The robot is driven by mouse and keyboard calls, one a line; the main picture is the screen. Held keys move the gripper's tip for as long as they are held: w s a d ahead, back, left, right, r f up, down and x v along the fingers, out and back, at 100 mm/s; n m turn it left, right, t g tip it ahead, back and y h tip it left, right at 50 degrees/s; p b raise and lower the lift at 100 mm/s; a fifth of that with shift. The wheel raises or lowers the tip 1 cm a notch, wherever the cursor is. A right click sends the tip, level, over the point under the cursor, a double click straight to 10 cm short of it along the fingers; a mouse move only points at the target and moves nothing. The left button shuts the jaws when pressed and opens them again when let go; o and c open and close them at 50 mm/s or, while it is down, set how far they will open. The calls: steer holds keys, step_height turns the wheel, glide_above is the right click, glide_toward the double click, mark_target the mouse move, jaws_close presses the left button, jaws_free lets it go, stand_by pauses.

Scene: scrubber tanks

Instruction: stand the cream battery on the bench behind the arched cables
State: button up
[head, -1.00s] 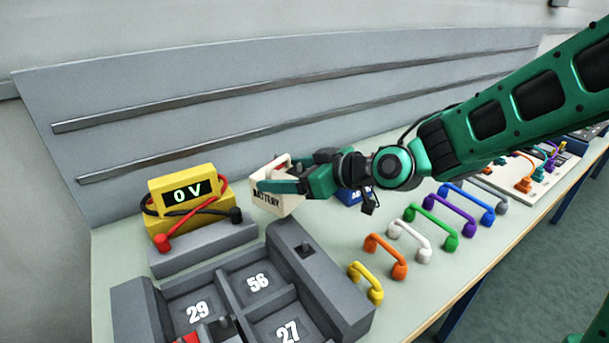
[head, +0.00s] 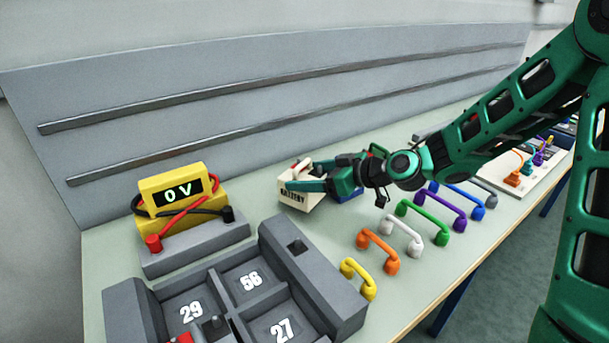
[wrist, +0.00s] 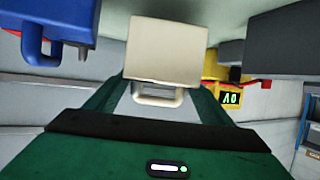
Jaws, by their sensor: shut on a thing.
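The cream battery (head: 294,198) is upright or nearly so, lettered "BATTERY", over the bench (head: 262,217) to the right of the meter. It lies behind the row of arched cables (head: 400,232). My gripper (head: 308,178) is shut on it from above-right. In the wrist view, the battery (wrist: 165,48) shows with its pale handle between my two fingers (wrist: 155,105). Whether its bottom touches the bench is hard to tell. A blue battery with a blue handle (wrist: 45,30) shows at the left of the wrist view; my arm mostly hides it in the head view.
The yellow meter (head: 172,206), reading 0 V, stands on a grey block at left. A grey tray (head: 320,275) with numbered compartments is in front. Yellow, orange, white, green, purple and blue arched cables run along the right. A back panel with rails (head: 270,100) rises behind the bench.

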steer(key=shift+f, duration=1.75)
steer(key=o, duration=2.1)
steer(key=shift+f, duration=0.1)
steer(key=v, duration=1.2)
steer(key=shift+s, duration=0.15)
steer(key=shift+a+f, duration=0.1)
